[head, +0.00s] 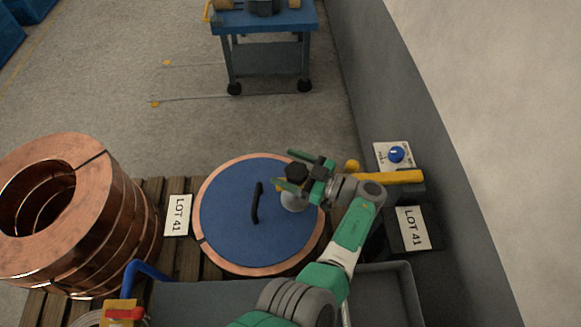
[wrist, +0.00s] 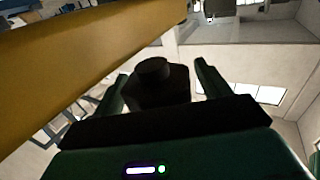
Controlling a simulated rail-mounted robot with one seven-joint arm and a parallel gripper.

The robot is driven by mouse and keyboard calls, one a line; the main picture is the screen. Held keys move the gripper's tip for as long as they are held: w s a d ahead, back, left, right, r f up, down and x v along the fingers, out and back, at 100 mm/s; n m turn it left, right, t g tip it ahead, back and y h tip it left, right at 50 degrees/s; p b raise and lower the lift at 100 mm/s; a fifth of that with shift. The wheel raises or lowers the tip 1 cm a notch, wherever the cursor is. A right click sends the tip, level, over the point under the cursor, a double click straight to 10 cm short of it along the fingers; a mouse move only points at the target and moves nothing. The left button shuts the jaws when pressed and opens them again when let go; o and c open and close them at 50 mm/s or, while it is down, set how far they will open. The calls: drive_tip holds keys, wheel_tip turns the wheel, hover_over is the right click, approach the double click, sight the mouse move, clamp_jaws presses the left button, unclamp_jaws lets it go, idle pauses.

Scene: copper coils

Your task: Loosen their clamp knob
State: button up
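A dark clamp knob (head: 296,171) sits above the right part of a blue round cover (head: 228,215) on a copper coil. My gripper (head: 284,168) reaches in from the right, its two green fingers spread to either side of the knob. In the wrist view the black knob (wrist: 156,82) stands between the fingers of my gripper (wrist: 160,73). A gap shows between the knob and the right finger; contact on the left side cannot be told. A pale round part (head: 292,202) shows below my gripper, and the clamp's lower part is mostly hidden.
A yellow bar (head: 385,177) lies close right of my gripper and crosses the wrist view (wrist: 75,55). A black handle (head: 257,203) rises from the cover. Stacked copper coils (head: 115,205) stand left on pallet slats. A blue knob panel (head: 395,154) is by the wall.

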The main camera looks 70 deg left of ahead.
sight(289, 172)
drive_tip(key=r+p, duration=0.3)
drive_tip(key=d+r+p, duration=0.1)
drive_tip(key=shift+s+r+p, duration=0.3)
drive_tip(key=shift+r, duration=0.1)
drive_tip(key=s+d+p, duration=0.8)
drive_tip(key=s+d, duration=0.1)
drive_tip(key=d, duration=0.2)
drive_tip(key=shift+s+d, duration=0.25)
drive_tip(key=shift+r, duration=0.1)
